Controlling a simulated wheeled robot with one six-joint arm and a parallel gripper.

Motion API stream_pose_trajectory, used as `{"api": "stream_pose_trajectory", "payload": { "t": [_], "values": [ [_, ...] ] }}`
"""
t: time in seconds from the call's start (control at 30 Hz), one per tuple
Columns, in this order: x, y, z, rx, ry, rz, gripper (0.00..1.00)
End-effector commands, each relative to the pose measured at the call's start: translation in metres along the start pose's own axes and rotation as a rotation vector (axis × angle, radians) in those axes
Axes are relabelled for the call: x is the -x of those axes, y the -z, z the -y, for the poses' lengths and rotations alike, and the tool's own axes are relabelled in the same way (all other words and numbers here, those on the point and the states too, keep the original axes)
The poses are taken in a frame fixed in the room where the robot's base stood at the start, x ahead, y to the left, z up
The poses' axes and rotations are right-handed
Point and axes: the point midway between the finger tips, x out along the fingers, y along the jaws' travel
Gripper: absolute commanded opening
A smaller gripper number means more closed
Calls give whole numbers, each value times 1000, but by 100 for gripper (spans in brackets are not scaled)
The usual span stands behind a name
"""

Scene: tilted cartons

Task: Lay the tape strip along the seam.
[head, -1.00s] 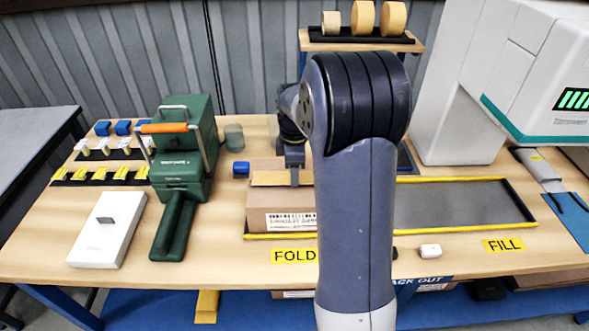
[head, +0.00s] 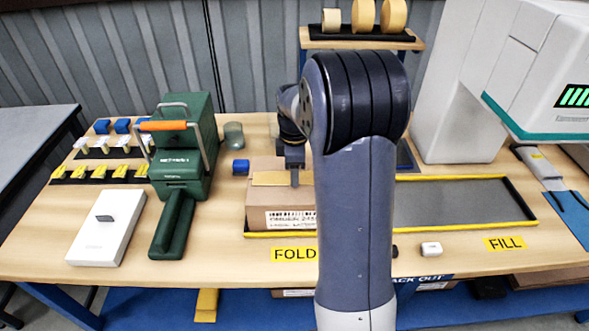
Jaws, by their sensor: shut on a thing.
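A brown carton (head: 262,200) sits on the grey, yellow-edged mat behind the FOLD label, with its right side hidden by my arm. A tan tape strip (head: 272,179) lies across the upper front of the carton, close to its top. My gripper (head: 295,178) is at the strip's right part, shut on the strip, with its finger pointing down. Whether the strip touches the carton all along, and where the seam runs, I cannot tell.
A green tape dispenser (head: 186,150) with an orange handle stands left of the carton. A white box (head: 106,230) lies front left. The grey mat (head: 450,203) is bare at right.

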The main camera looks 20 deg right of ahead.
Motion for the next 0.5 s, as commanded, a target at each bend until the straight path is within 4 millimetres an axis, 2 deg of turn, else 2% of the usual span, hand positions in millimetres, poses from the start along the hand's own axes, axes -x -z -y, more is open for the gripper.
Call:
{"api": "stream_pose_trajectory", "payload": {
  "t": [0.33, 0.37, 0.5],
  "values": [
    [-1, 0, 0, 0, 1, 0, 31],
    [-1, 0, 0, 0, 1, 0, 45],
    [-1, 0, 0, 0, 1, 0, 57]
  ]
}}
